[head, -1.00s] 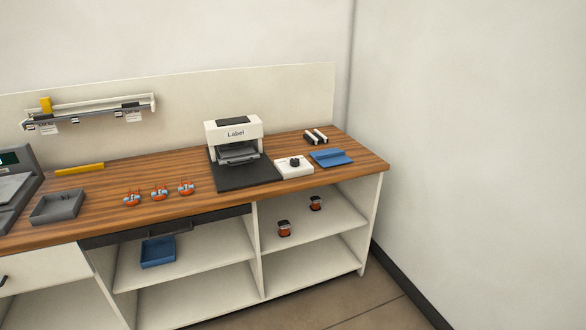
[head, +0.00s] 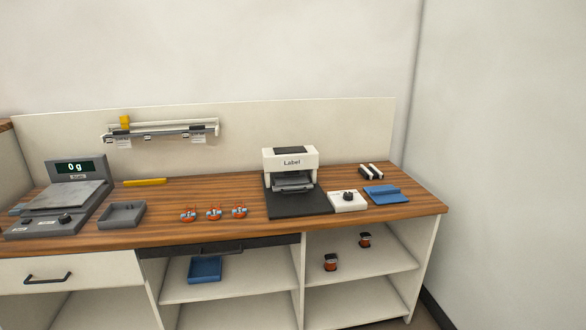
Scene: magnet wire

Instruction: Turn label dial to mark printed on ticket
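The label dial is a small dark knob (head: 348,196) on a white box (head: 345,206) at the right part of the counter. Its pointer and marks are too small to read. Beside it stands the white label printer (head: 290,168), marked "Label", on a dark mat (head: 300,207). Small printed tickets (head: 124,143) hang from a wall rail (head: 160,131) at the back left, and another ticket (head: 198,139) hangs near its right end. Their print is not legible. Neither of my grippers is in view.
A blue bin (head: 205,269) and two spools (head: 330,262) sit on shelves below. A wall rises at right.

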